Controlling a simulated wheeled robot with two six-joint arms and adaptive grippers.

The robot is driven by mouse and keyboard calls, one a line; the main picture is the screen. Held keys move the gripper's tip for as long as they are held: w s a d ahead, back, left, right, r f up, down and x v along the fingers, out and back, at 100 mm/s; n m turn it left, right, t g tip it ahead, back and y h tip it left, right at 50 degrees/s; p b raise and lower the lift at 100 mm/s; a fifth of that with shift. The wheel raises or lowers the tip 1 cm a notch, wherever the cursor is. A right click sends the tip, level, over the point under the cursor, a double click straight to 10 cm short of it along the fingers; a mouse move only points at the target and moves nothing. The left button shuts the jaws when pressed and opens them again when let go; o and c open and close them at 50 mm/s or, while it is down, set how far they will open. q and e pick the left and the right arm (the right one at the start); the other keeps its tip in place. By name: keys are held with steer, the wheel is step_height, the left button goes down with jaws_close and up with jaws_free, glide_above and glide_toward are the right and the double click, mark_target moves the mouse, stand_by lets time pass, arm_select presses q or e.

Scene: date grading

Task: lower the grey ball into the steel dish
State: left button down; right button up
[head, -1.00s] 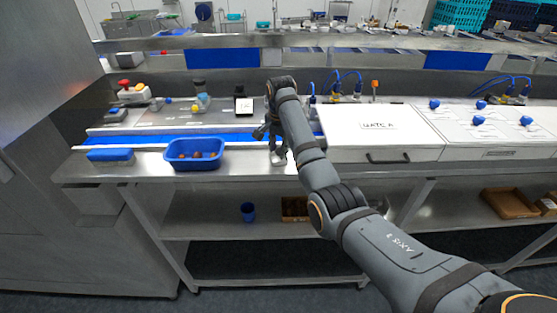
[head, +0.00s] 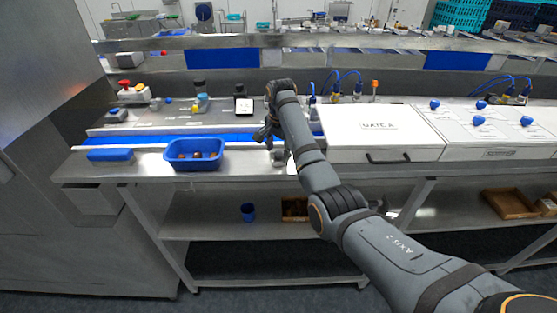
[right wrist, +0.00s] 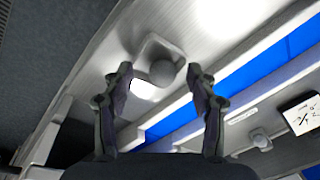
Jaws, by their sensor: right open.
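The grey ball (right wrist: 162,72) sits in the small square steel dish (right wrist: 150,48) on the metal bench in the right wrist view. In the head view the dish (head: 279,158) is small, just below my right gripper, and the ball is hard to make out there. My right gripper (head: 267,138) is open and empty above the dish. In the right wrist view its two fingers (right wrist: 160,75) stand apart on either side of the ball, with a visible gap to each. My left gripper is in neither view.
A blue tray (head: 194,168) with several dates stands left of the dish. A blue belt (head: 236,142) runs behind. A small black-framed sign (head: 243,105) stands behind the belt.

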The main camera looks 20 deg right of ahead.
mark_target(279, 164)
steer(key=shift+r, duration=0.45)
step_height(279, 164, up, 6)
steer(key=s, duration=0.1)
steer(key=shift+s+r, duration=0.15)
steer(key=shift+r, duration=0.1)
